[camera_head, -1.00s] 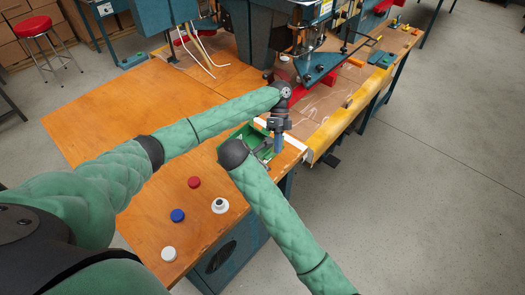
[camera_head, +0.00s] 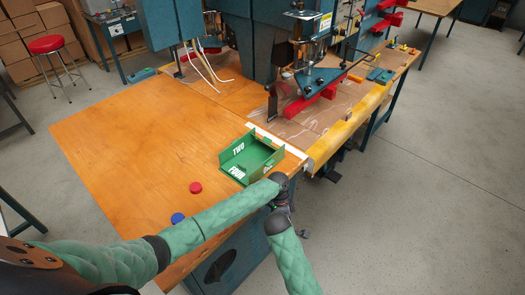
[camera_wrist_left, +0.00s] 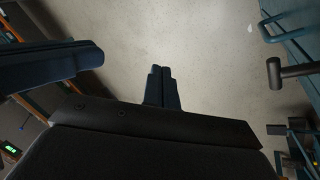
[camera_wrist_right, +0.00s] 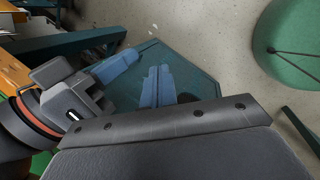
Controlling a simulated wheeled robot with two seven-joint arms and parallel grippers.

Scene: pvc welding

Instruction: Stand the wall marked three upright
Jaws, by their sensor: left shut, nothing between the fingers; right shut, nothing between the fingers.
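The green box (camera_head: 251,160) sits on the wooden table near its right edge. Walls marked TWO (camera_head: 238,150) and FOUR (camera_head: 237,172) show their lettering and look raised. Further green panels stand at the box's back and right. I cannot read THREE on any of them, and my arm's end is close in front of the box's near right corner. My left gripper (camera_wrist_left: 158,86) is shut and empty above the floor; its blue fingers also show in the right wrist view (camera_wrist_right: 118,66). My right gripper (camera_wrist_right: 157,86) is shut and empty, close beside the left one.
The welding machine (camera_head: 315,75) stands behind the box. The table's left part is clear. A red stool (camera_head: 45,44) stands far left.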

